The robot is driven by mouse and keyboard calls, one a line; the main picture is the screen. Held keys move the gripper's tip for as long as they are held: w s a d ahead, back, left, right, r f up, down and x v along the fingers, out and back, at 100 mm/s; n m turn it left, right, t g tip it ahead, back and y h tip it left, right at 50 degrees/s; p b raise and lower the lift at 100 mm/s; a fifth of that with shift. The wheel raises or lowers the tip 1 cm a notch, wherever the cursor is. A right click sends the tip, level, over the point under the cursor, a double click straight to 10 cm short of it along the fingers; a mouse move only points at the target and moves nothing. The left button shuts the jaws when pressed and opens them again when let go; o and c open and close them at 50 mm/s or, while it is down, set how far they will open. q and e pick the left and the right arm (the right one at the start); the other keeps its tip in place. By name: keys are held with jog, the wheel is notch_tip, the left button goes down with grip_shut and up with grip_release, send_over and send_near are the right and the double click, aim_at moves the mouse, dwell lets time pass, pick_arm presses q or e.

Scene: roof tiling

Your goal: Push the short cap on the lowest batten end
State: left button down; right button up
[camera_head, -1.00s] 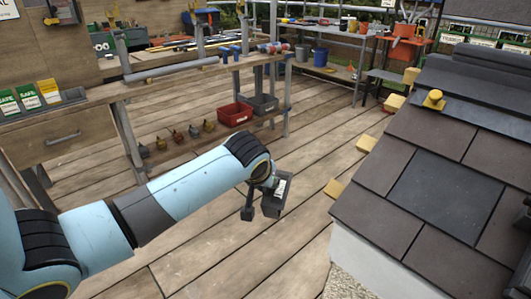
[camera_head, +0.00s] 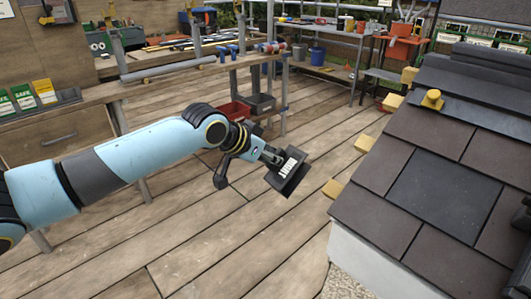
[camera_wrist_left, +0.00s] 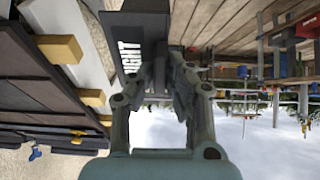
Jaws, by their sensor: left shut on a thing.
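My left gripper (camera_head: 273,157) is shut on a dark grey cap (camera_head: 292,180) with white lettering, held in the air over the deck. In the left wrist view, the cap (camera_wrist_left: 133,33) sits between the gripper's fingers (camera_wrist_left: 158,75), with only part of its lettering readable. The lowest batten end (camera_head: 333,188) is a pale wooden block sticking out from the roof's edge, bare, to the right of the cap and apart from it. My right gripper is not in view.
Other bare batten ends (camera_head: 365,143) step up along the edge of the tiled roof (camera_head: 400,205). A yellow object (camera_head: 432,99) sits on the roof. A workbench (camera_head: 150,88) stands at the left, with a red bin (camera_head: 235,112) below. The deck between is clear.

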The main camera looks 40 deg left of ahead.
aim_at(289, 167)
pick_arm(q)
jog(key=shift+s+d, duration=0.15)
jog(key=shift+d, duration=1.6)
jog(key=d+b, duration=0.1)
jog(key=d, duration=0.3)
jog(key=shift+s+d, duration=0.15)
jog(key=shift+d+r+p, duration=0.15)
jog(key=shift+d+p, duration=0.15)
jog(key=shift+p, duration=0.3)
jog(key=shift+d, duration=0.1)
